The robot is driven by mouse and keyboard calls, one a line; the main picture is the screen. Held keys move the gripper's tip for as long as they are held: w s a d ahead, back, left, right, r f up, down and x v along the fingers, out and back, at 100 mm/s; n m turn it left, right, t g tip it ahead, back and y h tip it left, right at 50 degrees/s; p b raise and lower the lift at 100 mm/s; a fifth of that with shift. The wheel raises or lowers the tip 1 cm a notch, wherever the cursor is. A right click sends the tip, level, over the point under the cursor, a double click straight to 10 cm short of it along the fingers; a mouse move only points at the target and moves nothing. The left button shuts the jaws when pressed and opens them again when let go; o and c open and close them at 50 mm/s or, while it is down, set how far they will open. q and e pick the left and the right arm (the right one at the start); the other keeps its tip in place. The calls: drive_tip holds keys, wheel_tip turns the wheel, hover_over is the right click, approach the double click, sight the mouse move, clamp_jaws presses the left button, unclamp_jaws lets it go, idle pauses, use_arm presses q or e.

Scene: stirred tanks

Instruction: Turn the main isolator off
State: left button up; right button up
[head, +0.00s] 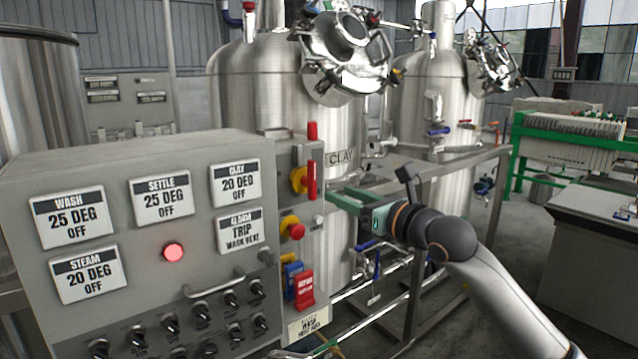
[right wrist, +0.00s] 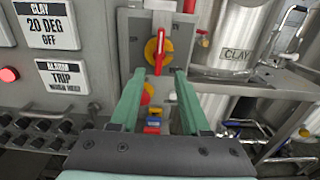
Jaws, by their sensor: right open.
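The main isolator is a red upright handle (head: 311,180) on a yellow round plate, on a grey box at the right side of the control panel. It also shows in the right wrist view as a red handle (right wrist: 160,50), near vertical, on its yellow disc. My right gripper (head: 338,197) is open and empty, just right of the handle in the head view. In the right wrist view its green fingers (right wrist: 158,76) stand either side of the handle's lower end, with no visible contact. My left gripper is not in view.
Below the isolator are a red stop button on yellow (head: 292,228) and red and blue tags (head: 304,287). The control panel (head: 110,165) has labels, a lit red lamp (head: 174,252) and several black switches. A steel tank labelled CLAY (head: 250,95) and a metal frame (head: 485,190) stand behind.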

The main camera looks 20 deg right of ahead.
sight(315, 184)
drive_tip(key=p+x, duration=0.1)
drive_tip(key=x, duration=0.7)
drive_tip(key=shift+f, duration=0.1)
clamp_jaws()
idle(0.5)
